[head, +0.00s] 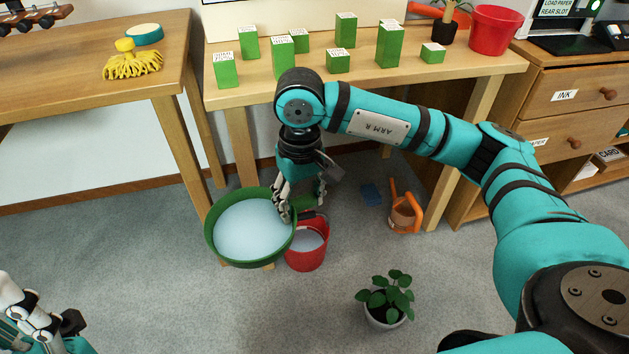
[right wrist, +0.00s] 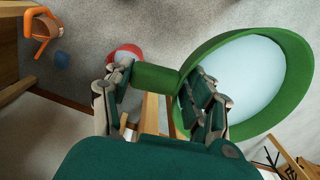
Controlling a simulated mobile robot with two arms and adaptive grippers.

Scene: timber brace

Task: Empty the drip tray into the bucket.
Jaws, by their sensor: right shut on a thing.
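The drip tray (head: 213,247) is a round green pan holding a wide, pale blue liquid surface; it also shows in the right wrist view (right wrist: 301,95). It looks about level. My right gripper (head: 303,203) is shut on its short green handle (right wrist: 158,79), at the tray's right side. The red bucket (head: 307,260) stands on the floor just right of the tray, below the handle, with a pale surface inside. Its rim shows in the right wrist view (right wrist: 126,52). My left gripper (head: 38,318) is at the lower left, away from both; its jaw state is unclear.
Wooden legs (head: 267,266) show under the tray; I cannot tell if it touches them. A potted plant (head: 387,300) and an orange watering can (head: 404,214) are on the floor to the right. A bench (head: 290,88) with several green blocks stands behind.

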